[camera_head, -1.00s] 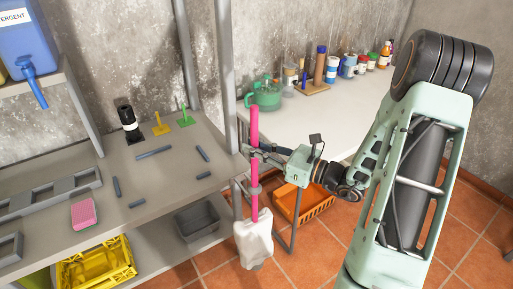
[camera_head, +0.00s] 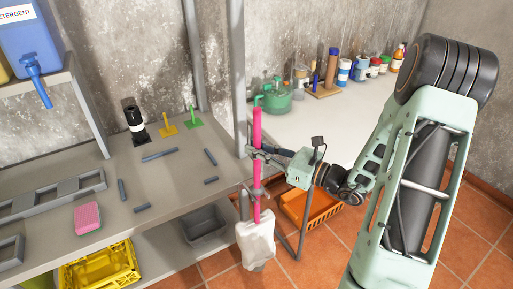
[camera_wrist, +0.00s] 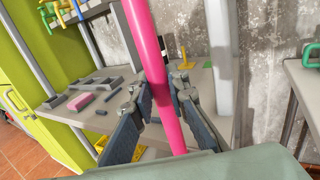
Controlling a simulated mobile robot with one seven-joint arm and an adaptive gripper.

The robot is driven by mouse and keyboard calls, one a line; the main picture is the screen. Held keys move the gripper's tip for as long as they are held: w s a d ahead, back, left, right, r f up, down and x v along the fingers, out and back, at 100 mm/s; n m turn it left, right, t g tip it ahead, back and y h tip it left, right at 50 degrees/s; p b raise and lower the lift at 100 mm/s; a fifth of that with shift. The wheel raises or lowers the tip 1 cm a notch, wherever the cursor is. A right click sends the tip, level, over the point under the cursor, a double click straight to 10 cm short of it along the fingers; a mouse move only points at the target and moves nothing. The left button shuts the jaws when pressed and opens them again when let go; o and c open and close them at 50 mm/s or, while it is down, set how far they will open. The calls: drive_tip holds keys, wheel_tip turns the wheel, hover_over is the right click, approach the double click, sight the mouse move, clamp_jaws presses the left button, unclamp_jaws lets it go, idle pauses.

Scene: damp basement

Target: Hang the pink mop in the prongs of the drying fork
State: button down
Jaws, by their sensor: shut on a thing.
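The pink mop (camera_head: 257,130) hangs nearly upright, its white head (camera_head: 256,243) low above the tiled floor. My gripper (camera_head: 254,153) is shut on the upper part of its handle. In the wrist view the pink handle (camera_wrist: 152,65) runs between the two fingers of my gripper (camera_wrist: 163,98). A grey pronged piece, apparently the drying fork (camera_head: 262,191), shows at the lower handle near the bench's front corner. The handle overlaps it in view; whether it sits between the prongs or in front of them cannot be told.
A tall grey post (camera_head: 238,80) stands just left of the handle. The grey bench (camera_head: 80,240) holds a pink sponge (camera_head: 87,217) and several grey bars. An orange crate (camera_head: 312,208) is on the floor right of the mop. A white table (camera_head: 320,120) with bottles stands behind.

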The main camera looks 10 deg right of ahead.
drive_tip(key=shift+r, duration=0.1)
idle(0.3)
drive_tip(key=c, duration=1.8)
unclamp_jaws()
drive_tip(key=shift+o, duration=0.4)
drive_tip(key=o, duration=0.8)
drive_tip(key=shift+c, duration=0.2)
drive_tip(key=p+v, duration=0.1)
drive_tip(key=v, duration=1.2)
